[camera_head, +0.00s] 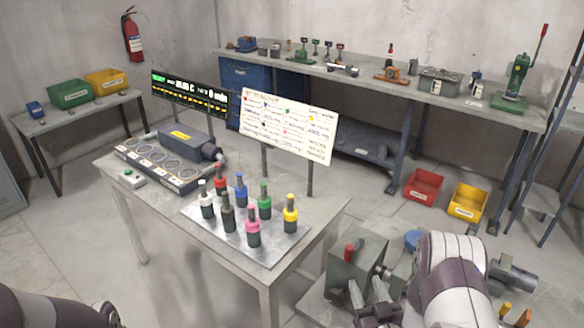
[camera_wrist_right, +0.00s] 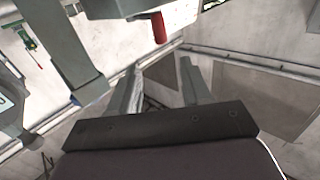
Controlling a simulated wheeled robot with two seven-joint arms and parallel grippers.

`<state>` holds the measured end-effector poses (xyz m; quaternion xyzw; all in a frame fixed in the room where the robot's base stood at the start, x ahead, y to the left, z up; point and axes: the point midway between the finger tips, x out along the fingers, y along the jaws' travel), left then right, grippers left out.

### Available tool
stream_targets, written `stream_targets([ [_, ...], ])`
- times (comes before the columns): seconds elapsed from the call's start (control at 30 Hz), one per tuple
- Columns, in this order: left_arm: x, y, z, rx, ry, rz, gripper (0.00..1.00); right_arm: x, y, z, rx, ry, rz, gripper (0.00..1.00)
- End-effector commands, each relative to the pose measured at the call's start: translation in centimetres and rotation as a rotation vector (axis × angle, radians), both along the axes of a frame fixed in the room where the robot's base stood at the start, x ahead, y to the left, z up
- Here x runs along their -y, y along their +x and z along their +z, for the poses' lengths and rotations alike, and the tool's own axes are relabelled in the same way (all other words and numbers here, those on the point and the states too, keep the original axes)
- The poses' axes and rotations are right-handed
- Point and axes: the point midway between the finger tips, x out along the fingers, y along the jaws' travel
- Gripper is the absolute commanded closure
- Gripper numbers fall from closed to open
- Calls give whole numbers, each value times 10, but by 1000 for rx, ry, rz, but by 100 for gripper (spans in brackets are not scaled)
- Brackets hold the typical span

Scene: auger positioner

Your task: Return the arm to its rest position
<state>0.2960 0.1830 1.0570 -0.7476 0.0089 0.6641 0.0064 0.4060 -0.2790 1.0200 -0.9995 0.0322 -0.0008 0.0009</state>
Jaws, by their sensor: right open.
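My right arm (camera_head: 450,275) comes in at the lower right in the head view. Its right gripper (camera_head: 367,292) is in front of a grey machine block (camera_head: 362,250) with a red knob (camera_head: 349,251). In the right wrist view the two fingers of the right gripper (camera_wrist_right: 160,90) stand apart with nothing between them. The red knob (camera_wrist_right: 158,27) shows above the fingers there, apart from them. Part of my left arm (camera_head: 50,310) shows at the lower left; its gripper is out of view.
A table (camera_head: 325,215) holds a plate (camera_head: 190,211) with several colour-capped bottles, a grey device (camera_head: 185,142) and a sign board (camera_head: 290,124). A workbench (camera_head: 350,75) with tools runs along the back. Red (camera_head: 423,186) and yellow (camera_head: 467,203) bins stand on the floor.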

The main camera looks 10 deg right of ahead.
Motion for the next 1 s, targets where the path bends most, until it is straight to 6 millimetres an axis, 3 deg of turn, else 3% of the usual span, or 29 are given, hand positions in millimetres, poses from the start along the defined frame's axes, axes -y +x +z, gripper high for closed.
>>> stream_targets([
  [0.07,0,0,0,0,0,0,13,-1,0,-14,-69,11,6,52],
  [0.23,0,0,0,0,0,0,13,2,-32,-101,-610,75,-22,52],
  [0.33,0,0,0,0,0,0,13,3,-61,-118,-974,102,-48,52],
  [0.47,0,0,0,0,0,0,13,-15,-104,-86,-1361,136,-78,52],
  [0.6,0,0,0,0,0,0,13,-57,-137,-15,-1589,141,-50,52],
  [0.7,0,0,0,0,0,0,13,-81,-125,22,-1520,91,14,52],
  [0.77,0,0,0,0,0,0,13,-89,-115,34,-1471,60,46,52],
  [1.0,0,0,0,0,0,0,13,-97,-111,37,-1455,32,75,52],
])
